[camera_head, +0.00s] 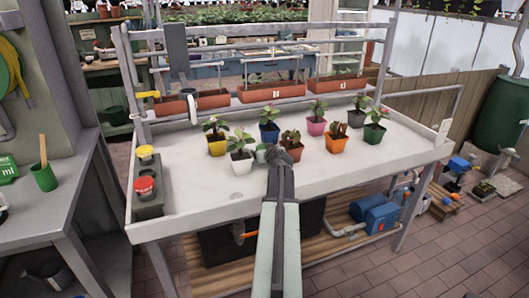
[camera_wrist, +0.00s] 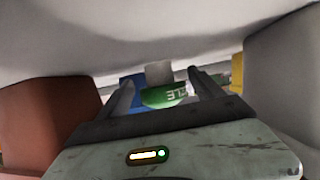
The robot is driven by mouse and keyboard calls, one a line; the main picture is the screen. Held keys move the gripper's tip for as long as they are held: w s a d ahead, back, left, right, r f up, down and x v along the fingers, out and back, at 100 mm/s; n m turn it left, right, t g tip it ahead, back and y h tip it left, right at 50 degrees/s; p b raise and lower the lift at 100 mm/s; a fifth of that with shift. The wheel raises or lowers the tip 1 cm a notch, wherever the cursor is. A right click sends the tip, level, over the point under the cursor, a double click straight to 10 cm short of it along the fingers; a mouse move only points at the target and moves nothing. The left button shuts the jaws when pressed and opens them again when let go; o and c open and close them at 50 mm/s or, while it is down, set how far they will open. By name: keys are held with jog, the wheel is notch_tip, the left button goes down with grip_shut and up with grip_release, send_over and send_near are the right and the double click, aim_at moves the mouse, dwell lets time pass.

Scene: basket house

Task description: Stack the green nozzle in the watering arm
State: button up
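My gripper (camera_head: 281,155) is low over the white bench, between the white pot and a terracotta-brown pot. I cannot tell whether the fingers touch the green thing. In the head view a small grey-green shape (camera_head: 262,153) shows left of my fingertips, partly hidden.
Potted plants crowd around my gripper: white (camera_head: 241,161), blue (camera_head: 269,132), brown (camera_head: 290,146) and orange (camera_head: 336,144). A grey block (camera_head: 148,192) with yellow and red-topped cups is at the bench's left end. Planter troughs (camera_head: 275,92) line the back. The bench front is mostly clear.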

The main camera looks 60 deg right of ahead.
jog(key=shift+r, duration=0.2)
jog(key=p+v, duration=0.3)
jog(key=v, duration=0.4)
jog(key=shift+r, duration=0.1)
jog(key=shift+s+a, duration=0.15)
